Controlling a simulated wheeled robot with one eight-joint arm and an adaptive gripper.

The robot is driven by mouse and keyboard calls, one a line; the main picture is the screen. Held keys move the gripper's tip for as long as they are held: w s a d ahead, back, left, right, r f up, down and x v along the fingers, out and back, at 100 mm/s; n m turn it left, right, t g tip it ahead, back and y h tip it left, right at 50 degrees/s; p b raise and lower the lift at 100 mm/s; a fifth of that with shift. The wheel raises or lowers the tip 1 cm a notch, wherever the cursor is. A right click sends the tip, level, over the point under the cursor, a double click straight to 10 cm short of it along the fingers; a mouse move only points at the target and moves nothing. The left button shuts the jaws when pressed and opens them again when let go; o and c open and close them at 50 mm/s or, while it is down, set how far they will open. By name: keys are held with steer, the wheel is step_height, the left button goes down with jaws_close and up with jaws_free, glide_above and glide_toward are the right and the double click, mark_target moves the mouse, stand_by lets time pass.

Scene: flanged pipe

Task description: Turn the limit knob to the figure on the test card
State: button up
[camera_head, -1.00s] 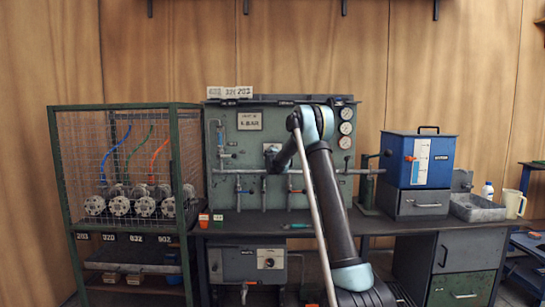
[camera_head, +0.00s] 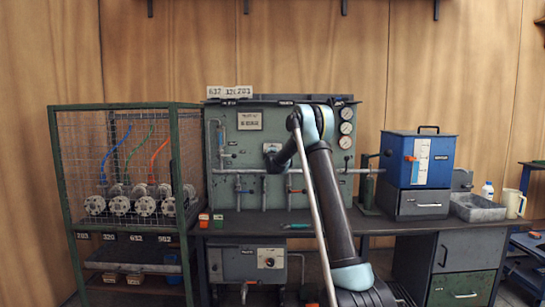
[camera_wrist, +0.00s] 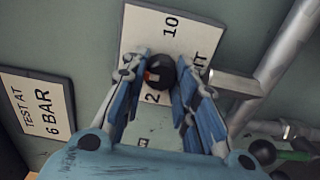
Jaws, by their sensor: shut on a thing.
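The limit knob (camera_wrist: 160,73) is a small black round knob with a red and white mark on its left side in the wrist view. It sits on a white scale plate (camera_wrist: 148,35) where the figures 10 and 2 show; the other figures are hidden by my fingers. My gripper (camera_wrist: 157,82) is shut on the knob, one blue finger on each side. The test card (camera_wrist: 40,106) reads "TEST AT 6 BAR" and is to the left in the wrist view. In the head view the card (camera_head: 249,121) hangs on the green panel, up and left of my gripper (camera_head: 271,157).
A grey pipe (camera_wrist: 285,50) runs close to the right of the knob, with a green-handled valve (camera_wrist: 285,154) below. In the head view, gauges (camera_head: 346,128) are at the panel's right. A mesh cage (camera_head: 125,160) stands left and a blue tank (camera_head: 418,160) right.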

steer(key=shift+a+f, duration=0.1)
steer(key=shift+a, duration=0.1)
steer(key=o, duration=1)
steer(key=shift+o, duration=0.2)
steer(key=shift+d, duration=0.1)
steer(key=s, duration=1.2)
